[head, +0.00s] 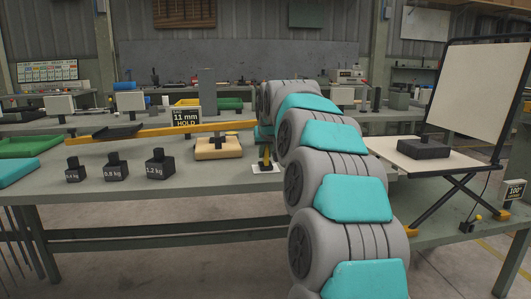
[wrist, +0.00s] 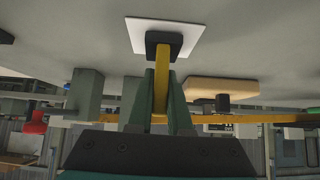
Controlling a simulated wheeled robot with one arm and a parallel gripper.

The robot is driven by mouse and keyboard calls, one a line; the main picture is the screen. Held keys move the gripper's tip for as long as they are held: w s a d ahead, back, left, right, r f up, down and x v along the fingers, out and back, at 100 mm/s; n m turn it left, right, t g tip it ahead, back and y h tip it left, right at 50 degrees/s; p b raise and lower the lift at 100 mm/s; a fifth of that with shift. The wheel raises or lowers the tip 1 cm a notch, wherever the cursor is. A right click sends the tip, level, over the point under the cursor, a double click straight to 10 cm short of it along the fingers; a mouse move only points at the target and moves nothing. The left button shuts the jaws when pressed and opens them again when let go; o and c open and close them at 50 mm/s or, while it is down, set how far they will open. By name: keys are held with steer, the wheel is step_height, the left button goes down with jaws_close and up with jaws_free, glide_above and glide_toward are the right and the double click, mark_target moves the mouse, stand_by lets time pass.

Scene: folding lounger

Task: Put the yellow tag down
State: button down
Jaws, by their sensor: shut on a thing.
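The yellow tag (wrist: 161,88) is a narrow yellow upright on a dark block-like base (wrist: 158,42). My gripper (wrist: 163,90) is shut on it, with one green finger on each side. The dark base overlaps a white square pad (wrist: 139,25) on the grey bench; whether it touches the pad or hangs just above it I cannot tell. In the head view the tag (head: 266,156) shows small over the pad (head: 258,171), left of my arm. My arm hides most of the gripper there.
Several dark weights (head: 160,165) stand further left. A lounger-like seat (head: 385,150) with a dark block (head: 423,149) is at the right. The bench front is clear.

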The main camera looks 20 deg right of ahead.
steer(key=shift+f, duration=0.15)
steer(key=c, duration=0.8)
jaws_free()
steer(key=shift+c, duration=0.2)
steer(key=shift+r, duration=0.25)
steer(key=v, duration=1.2)
steer(key=s+a+f+n+g+y, duration=0.2)
steer(key=s+a+f+g, duration=0.2)
steer(key=s+a+f, duration=0.95)
steer(key=s+a+f+g, duration=0.1)
steer(key=s+f+g, duration=0.1)
steer(key=s+f, duration=0.5)
steer(key=s+a+f+g, duration=0.2)
steer(key=s+f, duration=0.4)
steer(key=s, duration=0.7)
steer(key=s+a+f+n+g, duration=0.1)
steer(key=s+f+g, duration=0.1)
steer(key=s+f, duration=0.5)
steer(key=s, duration=0.3)
steer(key=shift+a+f+b, duration=0.35)
steer(key=shift+s, duration=0.1)
